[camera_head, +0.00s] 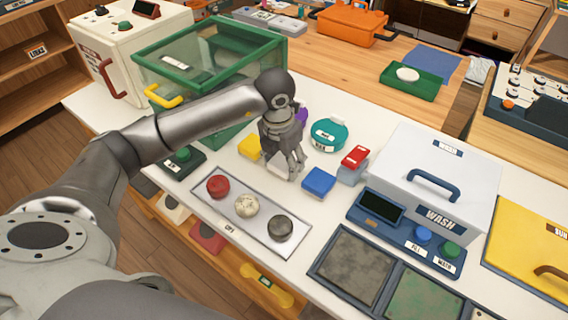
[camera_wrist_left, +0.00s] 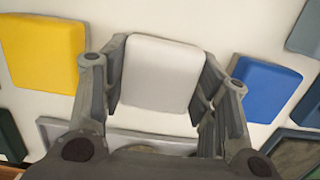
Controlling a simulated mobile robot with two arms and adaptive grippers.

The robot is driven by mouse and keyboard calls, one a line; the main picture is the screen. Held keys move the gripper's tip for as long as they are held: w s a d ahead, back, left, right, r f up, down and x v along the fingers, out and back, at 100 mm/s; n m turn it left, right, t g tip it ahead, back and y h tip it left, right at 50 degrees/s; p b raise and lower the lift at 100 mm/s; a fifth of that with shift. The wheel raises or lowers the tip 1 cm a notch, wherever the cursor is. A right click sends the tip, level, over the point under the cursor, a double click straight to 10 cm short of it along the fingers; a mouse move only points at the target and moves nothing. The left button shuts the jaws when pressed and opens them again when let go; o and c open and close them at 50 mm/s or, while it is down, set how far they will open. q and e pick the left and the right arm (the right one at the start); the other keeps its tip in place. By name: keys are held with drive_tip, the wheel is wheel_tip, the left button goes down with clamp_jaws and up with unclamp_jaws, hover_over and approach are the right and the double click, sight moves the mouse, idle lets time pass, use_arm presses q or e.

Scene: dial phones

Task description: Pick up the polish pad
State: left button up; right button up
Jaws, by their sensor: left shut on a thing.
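My left gripper (camera_head: 285,160) is low over the white worktop, between a yellow block (camera_head: 250,146) and a blue block (camera_head: 318,181). In the left wrist view its fingers stand on both sides of a white pad (camera_wrist_left: 162,74) with rounded corners and are shut on it. No label reads on this pad. In the head view the fingers hide most of it. I cannot tell whether it touches the worktop. The yellow block (camera_wrist_left: 42,55) and blue block (camera_wrist_left: 264,88) also show in the left wrist view, apart from the fingers. My right gripper is not in view.
A tray (camera_head: 228,217) with red, speckled and dark round pieces lies just in front. A teal round container (camera_head: 328,135) and a red block (camera_head: 355,156) are to the right, before the white WASH box (camera_head: 440,170). A green-framed clear case (camera_head: 205,70) stands behind my left arm.

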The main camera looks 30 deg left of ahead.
sight(284, 160)
use_arm(q)
drive_tip(key=shift+r, duration=0.15)
wheel_tip(284, 160, up, 10)
drive_tip(key=shift+f+b, duration=0.1)
drive_tip(key=shift+b, duration=0.2)
